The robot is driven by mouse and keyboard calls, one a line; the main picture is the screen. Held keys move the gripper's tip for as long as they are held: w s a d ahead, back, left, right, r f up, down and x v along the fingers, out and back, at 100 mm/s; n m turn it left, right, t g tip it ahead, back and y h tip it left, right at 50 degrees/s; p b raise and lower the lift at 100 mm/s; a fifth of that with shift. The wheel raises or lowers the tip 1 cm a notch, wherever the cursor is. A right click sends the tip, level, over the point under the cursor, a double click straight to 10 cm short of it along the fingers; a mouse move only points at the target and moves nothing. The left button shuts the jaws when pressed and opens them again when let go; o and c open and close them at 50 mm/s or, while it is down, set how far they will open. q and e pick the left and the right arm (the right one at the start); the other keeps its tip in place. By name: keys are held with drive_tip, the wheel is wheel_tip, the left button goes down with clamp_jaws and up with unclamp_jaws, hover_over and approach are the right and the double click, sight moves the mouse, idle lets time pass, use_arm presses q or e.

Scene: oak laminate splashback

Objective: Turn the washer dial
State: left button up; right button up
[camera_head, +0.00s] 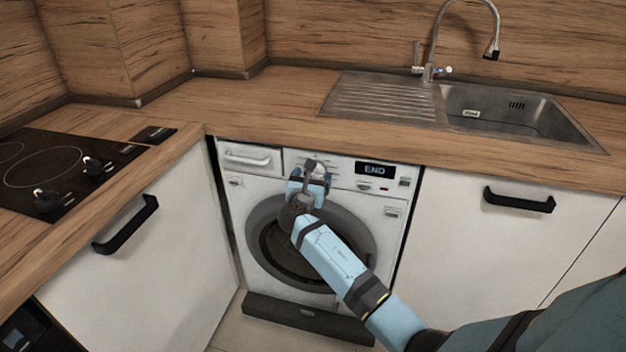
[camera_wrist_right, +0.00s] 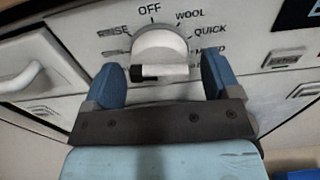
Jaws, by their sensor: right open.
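The washer (camera_head: 345,172) is a white front-loader set under the counter, its display reading END. Its dial (camera_wrist_right: 160,48) is a pale round knob with a raised grip bar, ringed by printed words including OFF at the top, WOOL and QUICK. My right gripper (camera_head: 308,180) is at the washer's control panel and largely hides the dial in the head view. In the right wrist view, the open blue fingers (camera_wrist_right: 161,68) stand on either side of the dial, with a visible gap on each side. My left gripper is not in view.
The detergent drawer (camera_head: 247,158) is shut, left of the dial. The round washer door (camera_head: 360,232) is behind my right arm. Cabinet fronts with black handles (camera_head: 519,200) flank the washer. A wooden counter (camera_head: 270,105) runs above, with a sink and hob.

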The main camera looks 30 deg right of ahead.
drive_tip(key=shift+w+d, duration=0.15)
drive_tip(key=shift+d, duration=0.05)
drive_tip(key=c, duration=0.9)
drive_tip(key=shift+c, duration=0.2)
